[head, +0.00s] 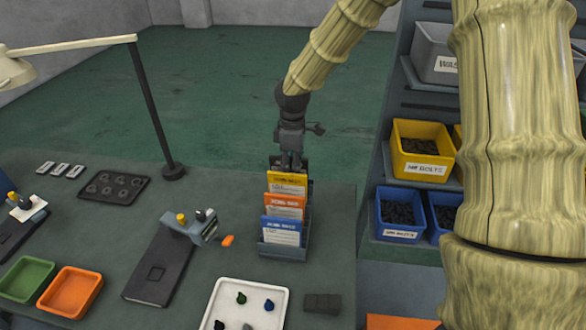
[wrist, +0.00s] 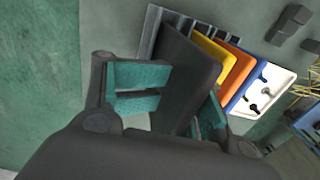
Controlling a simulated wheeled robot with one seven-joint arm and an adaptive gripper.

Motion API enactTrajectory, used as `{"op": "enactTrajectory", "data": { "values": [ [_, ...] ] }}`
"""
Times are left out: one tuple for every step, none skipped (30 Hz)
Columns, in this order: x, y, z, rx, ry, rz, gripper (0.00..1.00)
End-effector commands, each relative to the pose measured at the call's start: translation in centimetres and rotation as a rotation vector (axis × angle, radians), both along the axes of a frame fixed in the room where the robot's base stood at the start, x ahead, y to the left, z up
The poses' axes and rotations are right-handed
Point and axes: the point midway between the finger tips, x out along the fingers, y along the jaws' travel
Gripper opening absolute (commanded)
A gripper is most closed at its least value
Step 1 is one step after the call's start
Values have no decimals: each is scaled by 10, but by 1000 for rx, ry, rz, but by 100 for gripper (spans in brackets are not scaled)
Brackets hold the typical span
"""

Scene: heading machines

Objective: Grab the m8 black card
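The black card (wrist: 188,68) stands in the card rack (wrist: 150,28) in the wrist view, at the end of the row before the yellow card (wrist: 213,50). My gripper (wrist: 178,100) has its two teal-padded fingers apart, one on each side of the black card's near part. I see no clear sign that the pads press on it. In the head view my gripper (head: 291,162) points down at the back of the rack (head: 285,250), just behind the yellow card (head: 288,181).
An orange card (head: 285,206) and a blue card (head: 282,231) stand in front of the yellow one. A white tray (head: 242,284) and a dark block (head: 322,303) lie nearer. A clamp device (head: 192,228) is left; a bin shelf with a yellow bin (head: 422,150) is right.

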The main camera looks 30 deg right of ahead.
Motion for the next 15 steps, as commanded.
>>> {"op": "enactTrajectory", "data": {
  "values": [
    [2,1,-2,0,0,1,35],
    [3,1,-4,0,0,2,35],
    [3,1,-5,-1,1,2,35],
    [4,1,-6,0,1,2,35],
    [4,1,-7,0,1,2,35],
    [4,1,-7,-1,1,2,35],
    [4,1,-7,-1,1,1,35],
    [4,0,-7,-1,1,1,35],
    [3,0,-7,-1,1,0,35],
    [3,0,-7,-1,1,0,35],
    [3,0,-6,-1,1,-1,34],
    [3,-1,-6,-1,1,-1,26],
    [3,-1,-6,-1,1,-1,21],
    [3,-1,-6,-1,1,-1,15],
    [3,0,-6,-1,1,0,8]
  ]
}}
